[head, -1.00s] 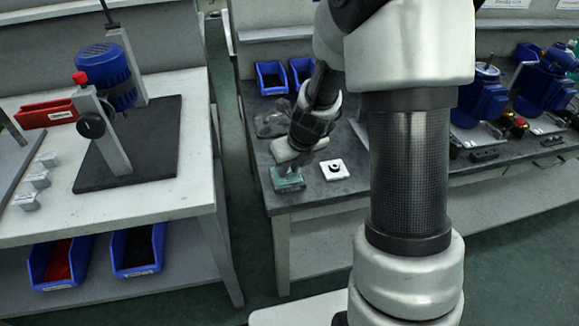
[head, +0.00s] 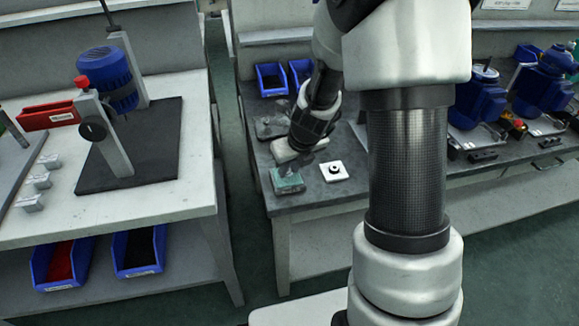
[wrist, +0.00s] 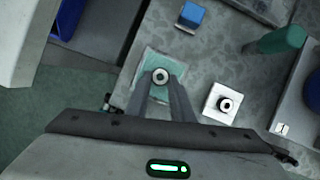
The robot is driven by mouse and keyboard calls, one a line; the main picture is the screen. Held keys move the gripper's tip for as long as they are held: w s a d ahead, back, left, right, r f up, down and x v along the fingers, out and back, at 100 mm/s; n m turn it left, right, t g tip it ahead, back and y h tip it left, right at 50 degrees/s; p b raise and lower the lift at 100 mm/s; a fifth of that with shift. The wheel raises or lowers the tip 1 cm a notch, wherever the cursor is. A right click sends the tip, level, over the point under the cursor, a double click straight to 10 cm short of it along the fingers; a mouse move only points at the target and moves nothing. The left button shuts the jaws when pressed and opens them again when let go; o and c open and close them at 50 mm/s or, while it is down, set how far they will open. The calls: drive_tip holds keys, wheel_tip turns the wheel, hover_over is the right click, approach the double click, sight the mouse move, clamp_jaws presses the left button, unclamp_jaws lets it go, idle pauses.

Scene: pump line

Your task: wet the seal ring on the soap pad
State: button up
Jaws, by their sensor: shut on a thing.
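My gripper (wrist: 162,82) points down and is shut on a small round ring (wrist: 160,76), pale with a dark centre, at its fingertips. This looks like the seal ring. In the wrist view it lies over the teal soap pad (wrist: 146,62); I cannot tell whether it touches the pad. In the head view the soap pad (head: 288,181) is at the bench's front left corner. My gripper (head: 290,166) is just above it there, its fingertips hard to make out and the ring too small to see.
A white square block (head: 333,171) with a dark round piece on it stands right of the pad. Blue bins (head: 271,79) are at the back of the bench. Blue pumps (head: 480,100) stand to the right. A green cylinder (wrist: 282,40) shows in the wrist view.

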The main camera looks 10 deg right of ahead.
drive_tip(key=shift+r+p, duration=3)
drive_tip(key=shift+r, duration=0.15)
drive_tip(key=shift+w+a+n, duration=0.15)
drive_tip(key=shift+a+n, duration=0.15)
drive_tip(key=shift+n, duration=0.3)
drive_tip(key=a+r+n+g+y, duration=0.1)
drive_tip(key=a+n+g+y, duration=0.15)
drive_tip(key=n, duration=0.45)
wheel_tip(320, 180, up, 10)
drive_tip(key=n+g+h, duration=0.4)
drive_tip(key=n+g, duration=0.2)
drive_tip(key=n, duration=1.9)
hover_over(290, 173)
drive_tip(key=s, duration=0.4)
wheel_tip(290, 173, up, 6)
drive_tip(key=s+p, duration=0.2)
drive_tip(key=p, duration=1.4)
drive_tip(key=shift+s+a+r, duration=0.25)
drive_tip(key=shift+s, duration=0.05)
